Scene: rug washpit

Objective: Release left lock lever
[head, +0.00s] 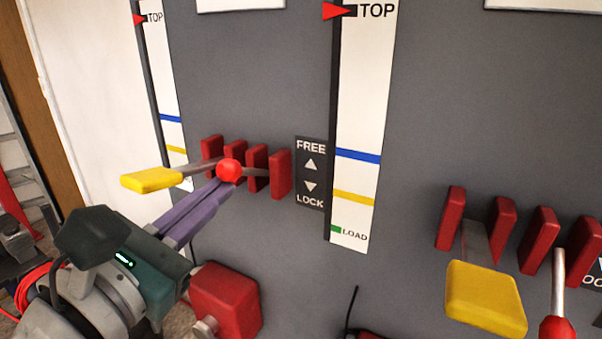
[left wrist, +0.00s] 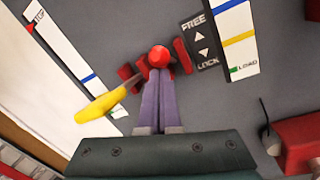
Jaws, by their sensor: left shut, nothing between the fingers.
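The left lock lever ends in a red ball knob (head: 230,171), and its short metal rod runs right into a red slotted bracket (head: 280,174). The FREE/LOCK label (head: 310,173) is just right of the bracket, with FREE at the top and LOCK at the bottom. In the head view the knob shows between the two words in height. My left gripper (head: 232,184) is shut and empty, its purple fingertips at the underside of the knob. In the left wrist view the knob (left wrist: 159,56) sits right at the fingertips (left wrist: 158,72); I cannot tell whether they touch. My right gripper is not in view.
A yellow-handled lever (head: 152,179) sticks out left of the knob, close above my left fingers. A red box (head: 225,299) is below. A second yellow lever (head: 486,297) and red knob (head: 557,328) are at the lower right. The grey panel between is mostly clear.

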